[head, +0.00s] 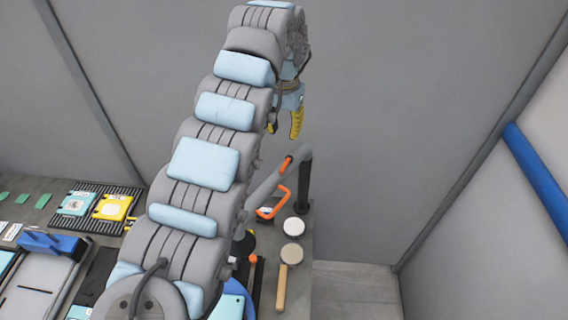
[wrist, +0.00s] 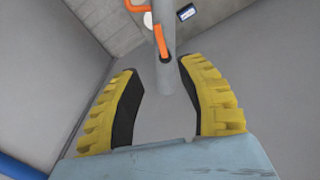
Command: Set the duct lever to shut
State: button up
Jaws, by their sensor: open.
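A grey duct pipe (head: 268,184) slants up from the bench to a black post (head: 303,187). A short orange lever (head: 286,164) lies against the pipe near its upper end. In the wrist view the orange lever (wrist: 161,42) lies roughly along the pipe (wrist: 165,70), ahead of the fingertips. My gripper (head: 284,124) is above the pipe, its yellow fingers pointing down. In the wrist view my gripper (wrist: 160,66) is open and empty, with the pipe between the fingers in the picture, apparently beyond them. The lever's markings are not readable.
An orange bent handle (head: 280,203) is close beside the pipe. Pale discs (head: 293,227) and a wooden-handled tool (head: 282,288) lie on the bench's right side. A black rack (head: 88,222) holds teal and yellow plates. Grey walls close in behind; a blue pipe (head: 540,182) runs at right.

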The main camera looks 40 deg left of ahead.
aim_at(284, 166)
notch_tip(284, 166, down, 13)
jog(key=p, duration=0.3)
dwell(0.5)
grip_shut()
